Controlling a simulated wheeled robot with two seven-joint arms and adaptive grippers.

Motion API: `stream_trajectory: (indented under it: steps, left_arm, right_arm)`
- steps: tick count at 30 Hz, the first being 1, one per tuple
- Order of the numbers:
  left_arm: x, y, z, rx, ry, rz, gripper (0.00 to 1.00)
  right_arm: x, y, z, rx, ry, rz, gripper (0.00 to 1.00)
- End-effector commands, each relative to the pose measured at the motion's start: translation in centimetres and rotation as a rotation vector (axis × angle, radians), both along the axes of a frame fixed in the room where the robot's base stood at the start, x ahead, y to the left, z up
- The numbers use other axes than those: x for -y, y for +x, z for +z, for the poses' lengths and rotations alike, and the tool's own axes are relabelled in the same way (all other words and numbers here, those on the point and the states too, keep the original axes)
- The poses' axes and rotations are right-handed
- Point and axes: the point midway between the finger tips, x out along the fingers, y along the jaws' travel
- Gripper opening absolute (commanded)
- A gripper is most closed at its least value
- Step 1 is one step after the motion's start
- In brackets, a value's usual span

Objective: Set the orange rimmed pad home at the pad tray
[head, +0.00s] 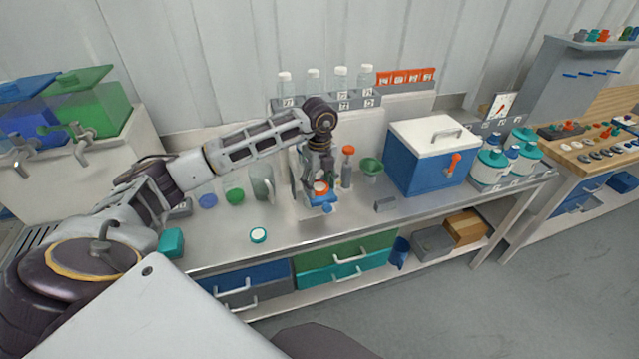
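My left gripper (319,180) points down over the middle of the steel counter. The orange rimmed pad (321,187), pale on top, shows right at its fingertips. Whether the fingers are closed on the pad or only around it is too small to tell. A blue piece (327,207) lies just below the pad, partly hidden by the gripper; I cannot tell whether it belongs to the pad tray. My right gripper is not in view.
An orange-topped bottle (347,166) and a green funnel (370,168) stand close right of the gripper. A blue cooler (428,163) stands farther right. Clear jars (262,180) stand left, and a bottle rack (358,102) is behind. The counter's front is mostly clear.

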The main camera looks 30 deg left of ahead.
Motion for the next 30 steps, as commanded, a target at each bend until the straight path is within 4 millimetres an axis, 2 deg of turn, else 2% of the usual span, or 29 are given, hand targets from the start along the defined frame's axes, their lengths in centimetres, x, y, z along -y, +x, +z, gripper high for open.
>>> stream_trajectory:
  steps: [3, 19, 23, 30]
  left_arm:
    - [0.0, 0.0, 0.1, 0.001, 0.0, 0.0, 0.73]
    - [-0.1, 0.2, 0.6, 0.006, -0.001, 0.002, 0.73]
    - [-0.1, 0.2, 1.6, 0.007, -0.001, 0.002, 0.73]
    - [0.0, 0.1, 4.5, 0.007, -0.001, 0.001, 0.73]
  right_arm:
    - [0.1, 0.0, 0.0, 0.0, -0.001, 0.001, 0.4]
    - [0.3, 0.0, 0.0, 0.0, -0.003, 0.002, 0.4]
    - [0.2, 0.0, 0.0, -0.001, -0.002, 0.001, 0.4]
    - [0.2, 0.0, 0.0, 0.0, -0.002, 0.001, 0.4]
